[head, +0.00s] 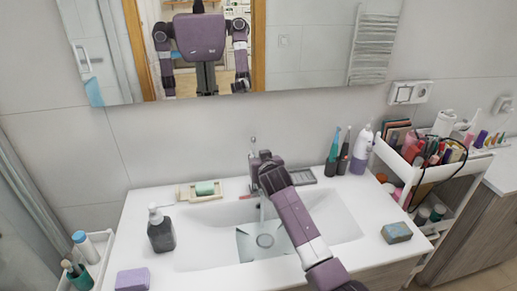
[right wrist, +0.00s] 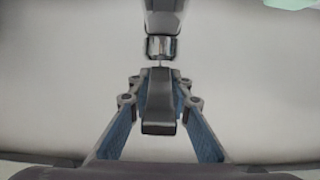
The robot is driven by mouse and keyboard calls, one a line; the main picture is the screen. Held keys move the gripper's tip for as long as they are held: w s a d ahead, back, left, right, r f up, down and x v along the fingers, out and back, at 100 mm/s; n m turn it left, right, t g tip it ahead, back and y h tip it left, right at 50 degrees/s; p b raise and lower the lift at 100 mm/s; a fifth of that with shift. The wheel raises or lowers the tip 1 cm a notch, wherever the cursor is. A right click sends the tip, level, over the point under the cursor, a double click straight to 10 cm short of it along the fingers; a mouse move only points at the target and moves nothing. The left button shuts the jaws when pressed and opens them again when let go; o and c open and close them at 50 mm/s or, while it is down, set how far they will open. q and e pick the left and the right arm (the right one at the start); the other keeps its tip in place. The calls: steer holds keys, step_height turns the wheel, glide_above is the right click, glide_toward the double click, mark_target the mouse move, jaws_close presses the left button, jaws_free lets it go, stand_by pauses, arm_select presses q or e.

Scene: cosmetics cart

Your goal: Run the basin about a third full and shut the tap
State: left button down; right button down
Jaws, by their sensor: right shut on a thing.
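The white basin (head: 200,240) is set in the countertop, with a round drain (head: 265,240) at its bottom. A thin stream of water (head: 262,212) seems to fall below the tap, and a small pale patch around the drain looks like shallow water. The tap (head: 253,143) stands at the basin's back edge, mostly hidden by my right gripper (head: 262,167). In the right wrist view, my right gripper (right wrist: 161,92) is shut on the dark tap lever (right wrist: 159,105), which lies between its fingers.
A soap dispenser (head: 160,230) stands left of the basin and a soap dish (head: 200,192) behind it. Toothbrushes and a bottle (head: 361,150) stand back right. A sponge (head: 396,232) lies on the right counter. A loaded cart (head: 450,185) is at right.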

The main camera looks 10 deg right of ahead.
arm_select(q)
steer(key=shift+r, duration=0.4)
arm_select(e)
steer(key=shift+d, duration=0.1)
steer(key=c, duration=1.8)
jaws_free()
steer(key=shift+o, duration=0.2)
steer(key=v, duration=1.2)
steer(key=shift+r, duration=0.15)
steer(key=shift+w, duration=0.1)
